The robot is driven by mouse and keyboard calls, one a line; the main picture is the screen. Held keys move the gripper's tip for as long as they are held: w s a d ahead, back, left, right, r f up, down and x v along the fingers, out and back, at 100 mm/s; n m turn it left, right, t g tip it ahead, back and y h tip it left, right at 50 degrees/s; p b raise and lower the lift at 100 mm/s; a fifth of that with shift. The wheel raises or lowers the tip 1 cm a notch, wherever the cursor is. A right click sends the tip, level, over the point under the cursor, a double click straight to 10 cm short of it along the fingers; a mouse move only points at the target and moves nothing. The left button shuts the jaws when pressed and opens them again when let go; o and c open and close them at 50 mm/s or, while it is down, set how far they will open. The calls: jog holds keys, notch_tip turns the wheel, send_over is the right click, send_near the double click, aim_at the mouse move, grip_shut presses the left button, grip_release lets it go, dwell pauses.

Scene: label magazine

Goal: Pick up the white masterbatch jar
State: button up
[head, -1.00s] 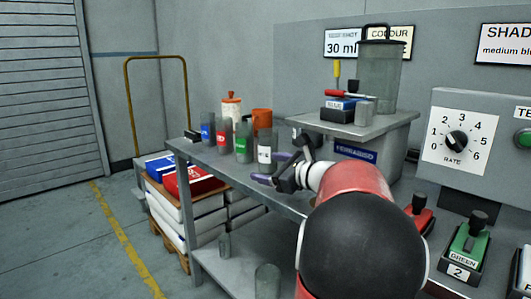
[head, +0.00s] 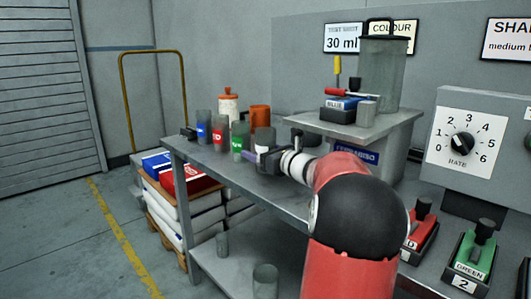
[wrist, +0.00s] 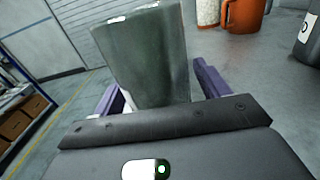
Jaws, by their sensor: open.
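The white masterbatch jar (head: 263,137), a grey jar with a white label, stands at the right end of a row of jars on the bench in the head view. My gripper (head: 248,153) is low beside it, fingers pointing left toward the green-labelled jar (head: 240,140). In the wrist view a grey-green translucent jar (wrist: 145,55) stands upright between the open purple fingers of my gripper (wrist: 160,92). No label shows on it, so I cannot tell for sure which jar it is. A dark jar with a white label (wrist: 308,45) is cut off at the right edge there.
Red-labelled (head: 218,135) and blue-labelled (head: 203,128) jars stand farther left. An orange mug (head: 260,116) and white canister with an orange top (head: 228,104) are behind. A raised grey stand (head: 390,128) is to the right.

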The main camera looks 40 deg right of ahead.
jog(key=c, duration=1.1)
